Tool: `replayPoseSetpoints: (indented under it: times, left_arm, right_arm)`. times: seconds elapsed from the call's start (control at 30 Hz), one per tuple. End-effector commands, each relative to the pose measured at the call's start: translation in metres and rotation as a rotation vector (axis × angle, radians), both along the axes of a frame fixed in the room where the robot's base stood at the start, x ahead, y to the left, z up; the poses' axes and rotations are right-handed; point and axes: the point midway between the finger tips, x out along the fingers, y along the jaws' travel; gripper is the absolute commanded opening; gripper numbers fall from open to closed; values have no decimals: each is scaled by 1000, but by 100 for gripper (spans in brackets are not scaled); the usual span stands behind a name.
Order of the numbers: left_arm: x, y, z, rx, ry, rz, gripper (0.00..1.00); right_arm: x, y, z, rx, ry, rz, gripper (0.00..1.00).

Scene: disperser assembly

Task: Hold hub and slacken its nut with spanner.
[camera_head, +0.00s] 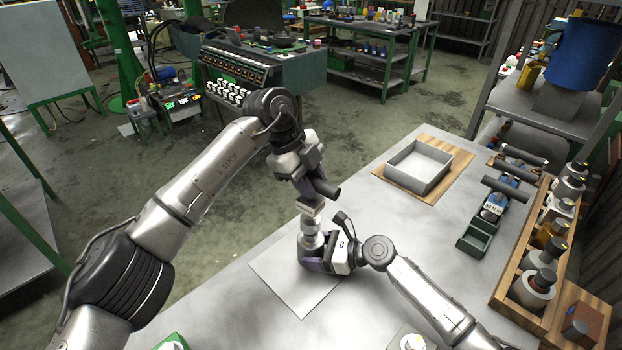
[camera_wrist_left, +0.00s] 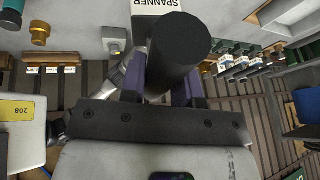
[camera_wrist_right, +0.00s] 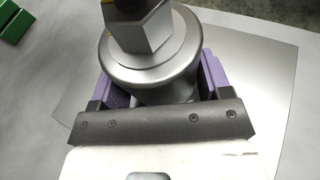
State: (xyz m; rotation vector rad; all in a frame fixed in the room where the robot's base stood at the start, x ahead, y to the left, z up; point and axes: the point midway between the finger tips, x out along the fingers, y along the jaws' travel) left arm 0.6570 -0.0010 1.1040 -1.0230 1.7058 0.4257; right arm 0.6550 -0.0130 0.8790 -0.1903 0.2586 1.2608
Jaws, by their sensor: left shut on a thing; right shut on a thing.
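My left gripper (camera_head: 310,184) is shut on the spanner, whose thick dark handle (camera_wrist_left: 178,50) lies between the purple fingers in the left wrist view. A white block lettered SPANNER (camera_wrist_left: 160,6) is beyond the handle. My right gripper (camera_head: 317,262) is low over the table and shut around the grey metal hub (camera_wrist_right: 150,76). The hub stands upright, with a hexagonal nut (camera_wrist_right: 146,32) on its top. In the head view the spanner (camera_head: 327,190) is just above the hub (camera_head: 312,240). I cannot tell whether its jaw touches the nut.
A pale square sheet (camera_head: 268,278) lies under the hub on the grey table. An open grey tray (camera_head: 418,168) on a wooden board stands at the back. A green bin (camera_head: 474,243) and a wooden rack (camera_head: 517,260) with several bottles line the right side. The table between is clear.

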Motion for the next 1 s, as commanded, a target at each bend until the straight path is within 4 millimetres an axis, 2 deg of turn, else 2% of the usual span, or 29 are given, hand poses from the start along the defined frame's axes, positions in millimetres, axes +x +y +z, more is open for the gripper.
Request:
replayPoseSetpoints:
  times: [0.2,0.4,0.63,1.0]
  left_arm:
    - [0,-1,0,-1,0,-213,0]
    - [0,-1,-2,-1,-1,-353,0]
    - [0,0,-2,-2,-2,-434,0]
    - [0,0,-3,-2,-3,-454,0]
  right_arm:
    - [0,0,0,0,1,1,31]
    - [0,0,0,0,1,1,31]
    - [0,0,0,0,1,1,31]
    - [0,0,0,0,1,1,31]
